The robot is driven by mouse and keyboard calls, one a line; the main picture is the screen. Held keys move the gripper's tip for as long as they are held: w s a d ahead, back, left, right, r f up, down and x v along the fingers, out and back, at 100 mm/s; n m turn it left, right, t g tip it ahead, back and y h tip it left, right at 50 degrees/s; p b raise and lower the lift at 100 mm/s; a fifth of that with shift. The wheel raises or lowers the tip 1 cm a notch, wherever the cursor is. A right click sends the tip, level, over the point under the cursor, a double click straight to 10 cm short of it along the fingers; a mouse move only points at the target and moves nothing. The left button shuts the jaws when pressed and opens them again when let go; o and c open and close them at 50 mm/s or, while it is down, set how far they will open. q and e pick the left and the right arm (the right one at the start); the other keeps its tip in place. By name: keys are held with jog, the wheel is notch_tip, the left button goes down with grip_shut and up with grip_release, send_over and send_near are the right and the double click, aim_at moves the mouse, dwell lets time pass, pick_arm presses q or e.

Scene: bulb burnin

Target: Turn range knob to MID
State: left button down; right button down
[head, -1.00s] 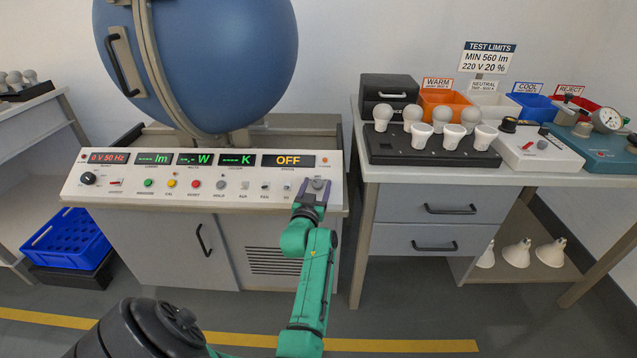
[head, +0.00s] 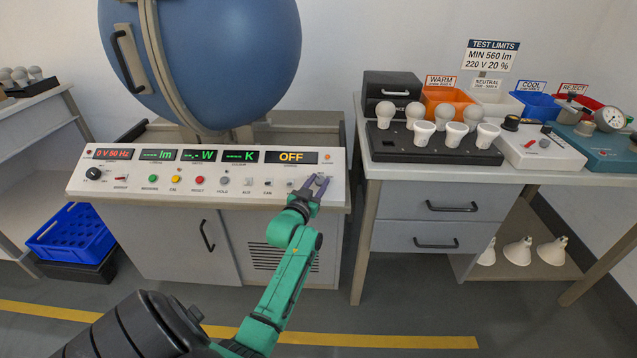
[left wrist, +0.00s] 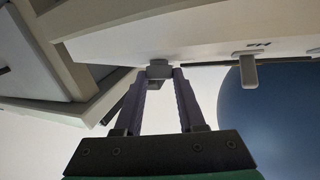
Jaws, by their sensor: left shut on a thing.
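The console (head: 230,200) has a sloping white panel. Its amber display (head: 290,157) reads OFF. The grey range knob (left wrist: 158,68) is at the panel's right end, below that display. My left gripper (head: 316,184) reaches it from the front, its purple fingers tilted up to the right. In the left wrist view the two fingers close on the knob from both sides. In the head view the fingers mostly hide the knob, so its pointer cannot be read. My right gripper is not in view.
A grey lever (left wrist: 248,70) stands beside the knob in the left wrist view. Several small switches and coloured buttons line the panel further left. A large blue sphere (head: 210,60) stands behind the panel. A bench with a bulb rack (head: 432,146) is to the right.

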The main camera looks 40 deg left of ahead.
pick_arm(q)
jog(key=m+h, duration=0.3)
jog(key=shift+a+f+m+h, duration=0.1)
jog(key=shift+a+m+h, duration=0.2)
jog(key=shift+h, duration=0.1)
jog(key=m+g+h+b, duration=0.1)
jog(key=m+h+b, duration=0.1)
jog(key=m+h, duration=0.1)
jog(key=shift+a+f+m+h+b, duration=0.1)
jog(key=shift+f+m+h+b, duration=0.05)
jog(key=shift+m+h+b, duration=0.2)
jog(key=shift+r+m+g+h+b, duration=0.2)
jog(key=shift+m+g+h+b, duration=0.1)
jog(key=shift+m+h+b, duration=0.75)
jog(key=shift+r+b, duration=0.1)
jog(key=shift+b, duration=0.2)
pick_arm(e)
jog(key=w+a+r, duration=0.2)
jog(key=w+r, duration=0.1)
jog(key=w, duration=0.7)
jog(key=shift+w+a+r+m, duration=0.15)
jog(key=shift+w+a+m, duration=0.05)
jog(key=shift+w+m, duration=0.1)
pick_arm(q)
jog(key=c, duration=0.5)
grip_release()
jog(key=shift+w, duration=0.1)
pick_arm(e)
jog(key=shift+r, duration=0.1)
